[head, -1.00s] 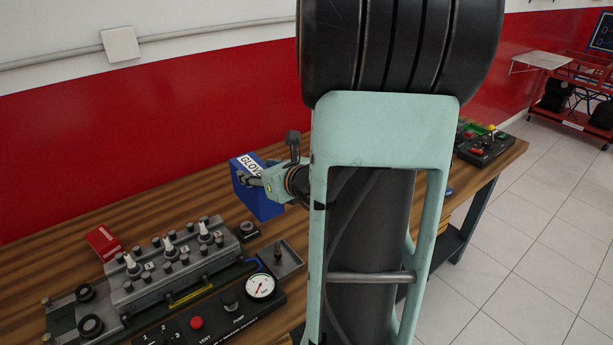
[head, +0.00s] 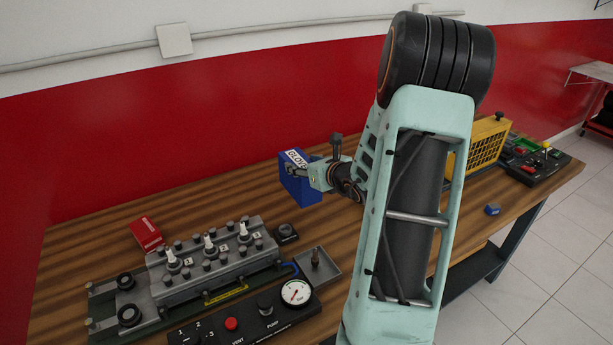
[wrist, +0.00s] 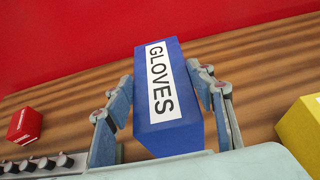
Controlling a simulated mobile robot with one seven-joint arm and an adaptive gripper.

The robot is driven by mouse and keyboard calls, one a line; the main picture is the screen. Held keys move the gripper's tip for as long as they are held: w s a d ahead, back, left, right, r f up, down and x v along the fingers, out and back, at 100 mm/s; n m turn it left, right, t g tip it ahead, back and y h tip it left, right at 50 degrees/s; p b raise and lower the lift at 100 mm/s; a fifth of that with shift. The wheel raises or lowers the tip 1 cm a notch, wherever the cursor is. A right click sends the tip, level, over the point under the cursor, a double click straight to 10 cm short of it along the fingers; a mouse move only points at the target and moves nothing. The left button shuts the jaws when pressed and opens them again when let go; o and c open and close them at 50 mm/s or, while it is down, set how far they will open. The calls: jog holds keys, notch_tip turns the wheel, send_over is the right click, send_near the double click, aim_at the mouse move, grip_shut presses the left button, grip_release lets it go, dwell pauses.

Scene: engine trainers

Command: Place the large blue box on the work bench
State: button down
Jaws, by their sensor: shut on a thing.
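The large blue box (head: 297,187) with a white "GLOVES" label is in my gripper (head: 307,172) in the head view. In the wrist view the blue box (wrist: 172,135) sits between the two fingers of my gripper (wrist: 160,100), which are shut on its sides. The wooden work bench (head: 215,204) lies below and around it; the bench also shows in the wrist view (wrist: 256,70). The box is over the back part of the bench. I cannot tell whether its underside touches the bench top.
An engine trainer (head: 215,265) with a gauge panel (head: 250,318) fills the front left of the bench. A small red box (head: 146,233) lies behind it. A yellow caged unit (head: 488,143), a small blue item (head: 492,209) and a black panel (head: 535,165) are to the right. Bare wood lies left of the box.

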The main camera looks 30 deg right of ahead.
jog(key=w+f, duration=0.1)
jog(key=w+d+f, duration=0.1)
jog(key=d+f, duration=0.1)
jog(key=f, duration=0.1)
jog(key=shift+w+d+f, duration=0.1)
jog(key=shift+w+d, duration=0.05)
jog(key=shift+w, duration=0.25)
jog(key=shift+f+p, duration=0.6)
jog(key=shift+f, duration=1.1)
jog(key=c, duration=0.9)
grip_release()
jog(key=b+v, duration=0.1)
jog(key=v, duration=1.1)
